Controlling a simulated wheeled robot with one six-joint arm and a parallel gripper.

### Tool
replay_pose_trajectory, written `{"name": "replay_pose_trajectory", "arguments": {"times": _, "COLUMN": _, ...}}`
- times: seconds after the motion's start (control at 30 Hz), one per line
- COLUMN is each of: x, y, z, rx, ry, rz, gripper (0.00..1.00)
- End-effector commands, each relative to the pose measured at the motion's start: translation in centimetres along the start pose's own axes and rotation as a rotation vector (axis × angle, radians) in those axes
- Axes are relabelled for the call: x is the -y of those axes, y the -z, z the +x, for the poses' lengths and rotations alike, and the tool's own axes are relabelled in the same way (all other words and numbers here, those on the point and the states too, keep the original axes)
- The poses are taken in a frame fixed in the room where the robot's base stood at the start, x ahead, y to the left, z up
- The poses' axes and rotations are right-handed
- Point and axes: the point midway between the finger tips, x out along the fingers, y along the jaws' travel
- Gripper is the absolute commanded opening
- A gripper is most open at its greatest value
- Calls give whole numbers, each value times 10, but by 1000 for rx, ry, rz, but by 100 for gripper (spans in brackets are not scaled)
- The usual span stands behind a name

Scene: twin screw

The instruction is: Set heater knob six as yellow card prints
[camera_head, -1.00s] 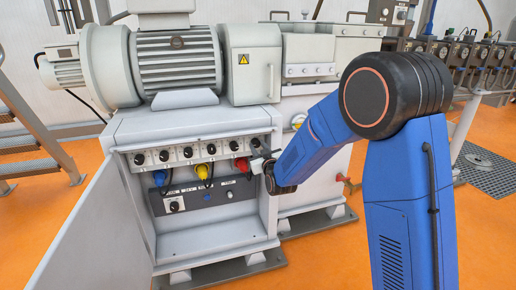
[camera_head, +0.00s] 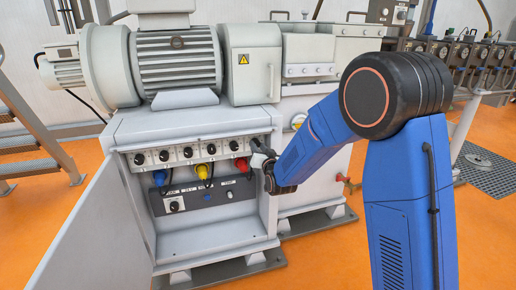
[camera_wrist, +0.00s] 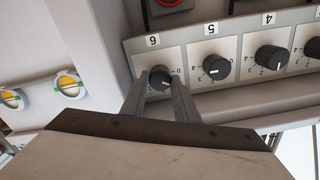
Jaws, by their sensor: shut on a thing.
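Knob six (camera_wrist: 160,79) is a black round knob under a "6" label in the wrist view, at the end of a row of heater knobs. My gripper (camera_wrist: 158,86) has one finger on each side of it and is shut on it. A short white pointer line shows on the knob's face, toward the lower right in that view. The fingers hide part of its scale. In the head view my gripper (camera_head: 257,154) is at the right end of the knob row and blocks knob six. I cannot make out a yellow card in either view.
Knob five (camera_wrist: 216,67) and knob four (camera_wrist: 272,58) sit close beside my gripper. Below the row in the head view hang blue, yellow (camera_head: 202,171) and red (camera_head: 242,165) plugs. The open cabinet door (camera_head: 100,215) stands at the left.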

Motion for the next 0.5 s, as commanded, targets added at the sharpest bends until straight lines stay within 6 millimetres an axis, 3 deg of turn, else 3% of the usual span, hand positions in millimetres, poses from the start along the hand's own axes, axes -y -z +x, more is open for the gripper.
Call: {"name": "replay_pose_trajectory", "arguments": {"times": 0.5, "x": -1, "y": -1, "z": 0, "rx": 1, "ry": -1, "rz": 489, "gripper": 5}}
